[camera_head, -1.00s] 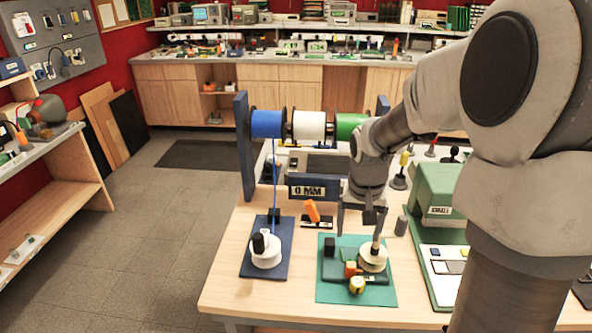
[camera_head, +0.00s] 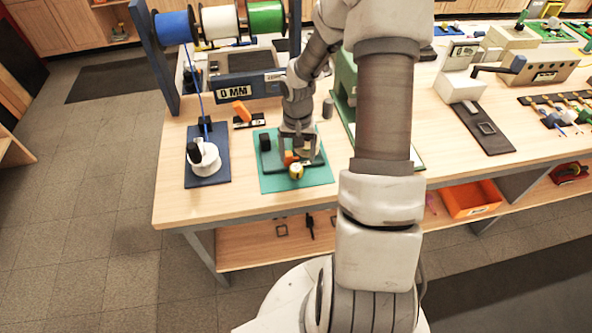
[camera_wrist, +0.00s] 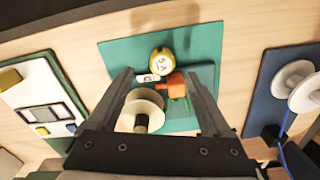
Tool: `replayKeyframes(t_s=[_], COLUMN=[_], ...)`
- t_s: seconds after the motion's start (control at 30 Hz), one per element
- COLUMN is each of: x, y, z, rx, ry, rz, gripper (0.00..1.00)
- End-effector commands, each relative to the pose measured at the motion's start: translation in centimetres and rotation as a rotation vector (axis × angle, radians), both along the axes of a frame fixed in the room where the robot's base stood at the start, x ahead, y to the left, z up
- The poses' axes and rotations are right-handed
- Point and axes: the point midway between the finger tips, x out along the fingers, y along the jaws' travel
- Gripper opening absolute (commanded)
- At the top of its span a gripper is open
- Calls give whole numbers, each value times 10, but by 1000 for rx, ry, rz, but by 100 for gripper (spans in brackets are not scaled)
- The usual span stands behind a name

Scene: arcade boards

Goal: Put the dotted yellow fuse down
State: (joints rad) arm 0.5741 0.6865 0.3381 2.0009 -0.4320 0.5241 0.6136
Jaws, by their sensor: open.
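The yellow fuse (camera_head: 296,171) sits at the front of the teal board (camera_head: 318,178) on the workbench. In the wrist view the fuse (camera_wrist: 160,62) shows a pale round face with dark marks. My gripper (camera_head: 298,150) is over the board, behind the fuse. In the wrist view my gripper (camera_wrist: 158,76) has its fingers spread wide, with nothing held between them. The fuse appears just past the fingertips, apart from both. An orange block (camera_wrist: 176,85) and a cream spool with a dark knob (camera_wrist: 142,104) lie between the fingers in that view. In the head view my gripper largely hides the spool.
A dark blue board with a white spool (camera_head: 205,160) is left of the teal board. An orange-handled item (camera_head: 242,112) and the wire rack (camera_head: 232,90) are behind. Bare wood shows in front of the boards.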

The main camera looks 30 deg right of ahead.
Motion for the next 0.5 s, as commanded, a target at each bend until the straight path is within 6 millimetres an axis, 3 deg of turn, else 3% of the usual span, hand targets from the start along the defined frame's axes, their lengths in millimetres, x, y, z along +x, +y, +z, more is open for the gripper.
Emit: replayKeyframes(t_s=[0.33, 0.5], x=[0, 2], y=[1, 4], z=[-25, -47], rx=[0, 1], ry=[1, 2], rz=[1, 2], gripper=[83, 83])
